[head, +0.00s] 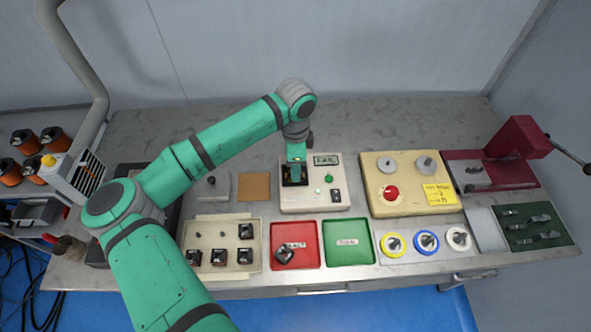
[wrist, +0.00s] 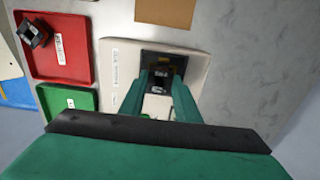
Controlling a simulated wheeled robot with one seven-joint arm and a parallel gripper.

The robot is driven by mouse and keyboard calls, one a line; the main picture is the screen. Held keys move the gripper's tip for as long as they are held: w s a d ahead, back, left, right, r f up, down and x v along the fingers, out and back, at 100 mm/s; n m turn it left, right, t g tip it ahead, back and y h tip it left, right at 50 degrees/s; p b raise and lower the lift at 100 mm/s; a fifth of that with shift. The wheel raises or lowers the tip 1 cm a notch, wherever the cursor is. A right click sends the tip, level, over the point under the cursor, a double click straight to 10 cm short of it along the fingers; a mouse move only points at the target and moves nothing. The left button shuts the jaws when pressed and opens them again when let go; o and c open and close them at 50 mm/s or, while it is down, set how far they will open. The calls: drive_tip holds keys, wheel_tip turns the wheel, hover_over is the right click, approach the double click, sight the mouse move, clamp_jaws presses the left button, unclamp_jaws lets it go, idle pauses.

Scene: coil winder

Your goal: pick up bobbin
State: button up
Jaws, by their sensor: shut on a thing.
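My gripper (head: 296,172) points down over the dark socket on the left of a cream tester box (head: 316,201). In the wrist view its two green fingers (wrist: 160,82) are shut on a dark bobbin (wrist: 159,78) at the socket. Whether the bobbin is seated or slightly raised I cannot tell. The tester's small display (head: 326,159) seems to read FAIL. Other dark bobbins (head: 245,232) stand in a beige tray (head: 229,270) at the front left. Another bobbin (head: 285,254) lies tilted in the red tray (head: 306,229), which also shows in the wrist view (wrist: 75,68).
An empty green tray (head: 349,251) sits right of the red one. A yellow-beige box with a red knob (head: 391,193) is right of the tester. A dark red press (head: 515,140) stands far right. A brown pad (head: 254,186) lies left of the tester. The bench behind is clear.

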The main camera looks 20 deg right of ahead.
drive_tip(key=shift+r, duration=0.1)
drive_tip(key=shift+r, duration=0.55)
drive_tip(key=s+a+r, duration=0.2)
drive_tip(key=s+r, duration=0.4)
drive_tip(key=s+a+r, duration=0.2)
drive_tip(key=s+r, duration=0.3)
drive_tip(key=s, duration=0.2)
drive_tip(key=shift+a+r, duration=0.35)
drive_tip(key=shift+s, duration=0.1)
